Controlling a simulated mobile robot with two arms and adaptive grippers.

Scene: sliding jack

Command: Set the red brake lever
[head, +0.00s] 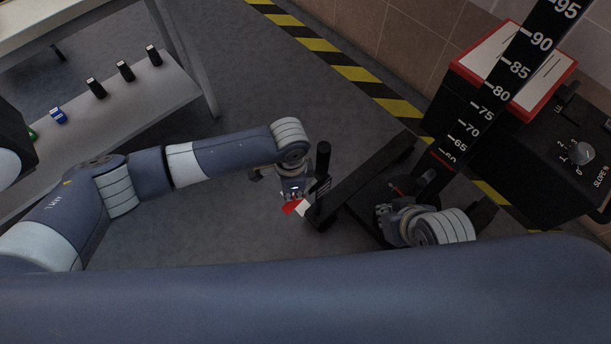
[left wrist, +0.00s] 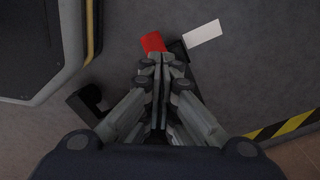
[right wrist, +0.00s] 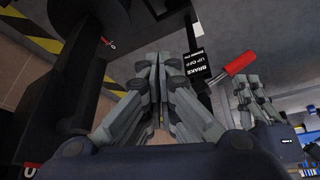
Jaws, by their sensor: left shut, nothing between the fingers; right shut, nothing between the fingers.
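The red brake lever (right wrist: 238,64) shows in the right wrist view as a red grip on a thin rod, slanting up to the right beside a black BRAKE label (right wrist: 199,65). In the head view its red part (head: 291,208) is just below my left gripper (head: 293,197). In the left wrist view the red part (left wrist: 152,42) lies just beyond the shut, empty fingertips; I cannot tell whether they touch. My right gripper (head: 383,212) is shut and empty on the other side of the jack's black frame (head: 365,180); its fingers (right wrist: 158,62) show in the right wrist view.
A white plate (head: 304,208) is beside the red part. A black upright post (head: 323,160) stands right of my left gripper. The scaled column (head: 490,95) and a black control box (head: 570,150) are at right.

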